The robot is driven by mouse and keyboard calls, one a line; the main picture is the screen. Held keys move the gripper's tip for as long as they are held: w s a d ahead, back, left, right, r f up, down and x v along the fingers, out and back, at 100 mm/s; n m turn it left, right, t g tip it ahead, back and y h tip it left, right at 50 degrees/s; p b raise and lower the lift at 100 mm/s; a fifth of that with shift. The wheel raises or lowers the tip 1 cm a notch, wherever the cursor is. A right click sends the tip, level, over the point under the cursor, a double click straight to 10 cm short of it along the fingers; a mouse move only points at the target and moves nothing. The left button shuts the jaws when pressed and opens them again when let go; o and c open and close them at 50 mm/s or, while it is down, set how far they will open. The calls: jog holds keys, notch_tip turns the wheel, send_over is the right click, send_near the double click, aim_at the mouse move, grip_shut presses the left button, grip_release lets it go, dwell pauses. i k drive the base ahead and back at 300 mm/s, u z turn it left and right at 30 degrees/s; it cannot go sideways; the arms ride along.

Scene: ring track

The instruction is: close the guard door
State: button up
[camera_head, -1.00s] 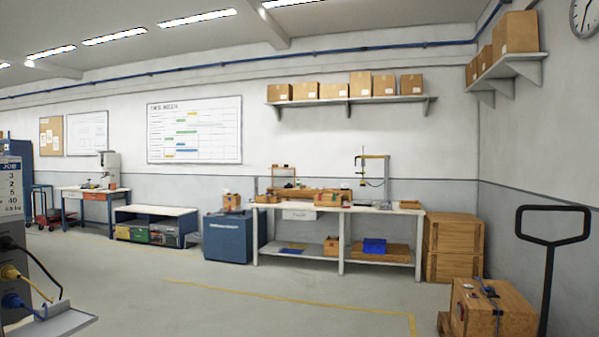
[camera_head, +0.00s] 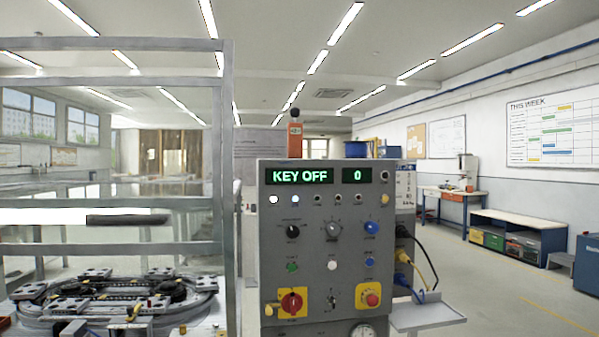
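A grey metal guard frame (camera_head: 228,130) with clear openings or panels fills the left of the head view. A horizontal bar (camera_head: 110,250) crosses it in front of the ring track (camera_head: 110,300), which carries several fixtures.
A grey control panel (camera_head: 325,250) stands just right of the frame, its display reading KEY OFF and 0. A small shelf (camera_head: 428,312) and cables stick out on its right. Benches (camera_head: 515,232) stand along the right wall, with clear floor (camera_head: 510,300) before them.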

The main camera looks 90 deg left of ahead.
aim_at(171, 248)
jog(key=u, duration=4.15)
jog(key=k, duration=1.3)
jog(key=u, duration=0.9)
jog(key=i, duration=1.2)
jog(key=z, duration=0.55)
jog(key=i, duration=0.55)
jog(key=z, duration=0.7)
